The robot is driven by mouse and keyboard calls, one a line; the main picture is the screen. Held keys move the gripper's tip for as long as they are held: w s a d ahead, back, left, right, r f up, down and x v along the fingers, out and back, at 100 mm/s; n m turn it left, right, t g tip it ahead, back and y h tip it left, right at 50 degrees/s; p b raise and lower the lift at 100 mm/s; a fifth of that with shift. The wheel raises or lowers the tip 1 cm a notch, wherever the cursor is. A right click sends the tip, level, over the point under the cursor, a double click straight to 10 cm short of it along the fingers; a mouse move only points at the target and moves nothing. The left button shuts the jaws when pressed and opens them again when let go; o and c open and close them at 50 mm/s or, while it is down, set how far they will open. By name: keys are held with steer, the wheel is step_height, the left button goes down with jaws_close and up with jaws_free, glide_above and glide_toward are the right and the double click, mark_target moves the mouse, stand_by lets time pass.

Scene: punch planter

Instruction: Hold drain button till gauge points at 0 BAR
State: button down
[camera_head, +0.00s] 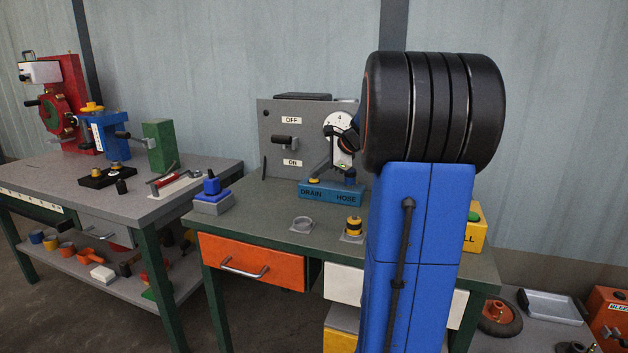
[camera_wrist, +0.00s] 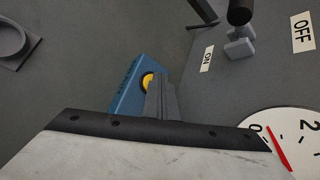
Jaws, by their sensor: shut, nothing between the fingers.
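A blue block labelled DRAIN and HOSE (camera_head: 331,194) stands on the bench below a grey panel. It also shows in the wrist view (camera_wrist: 125,92). The round yellow drain button (camera_wrist: 147,80) is on the block, partly covered by my gripper (camera_wrist: 157,82). My gripper is shut and empty, its tip at the button; I cannot tell whether the button is pressed in. The white gauge (camera_head: 337,125) is on the panel, partly hidden by my arm. In the wrist view, the gauge (camera_wrist: 250,119) has a red needle (camera_wrist: 278,149) just beside the 0, on the side towards the 2.
The panel has a lever (camera_head: 286,143) between OFF and ON labels. A second table (camera_head: 105,182) is at left. A yellow box (camera_head: 474,232) is partly behind my arm.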

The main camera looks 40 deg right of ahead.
mark_target(317, 181)
steer(key=shift+r, duration=0.15)
stand_by(0.3)
steer(key=shift+r, duration=0.7)
step_height(317, 181, up, 5)
stand_by(0.6)
stand_by(0.6)
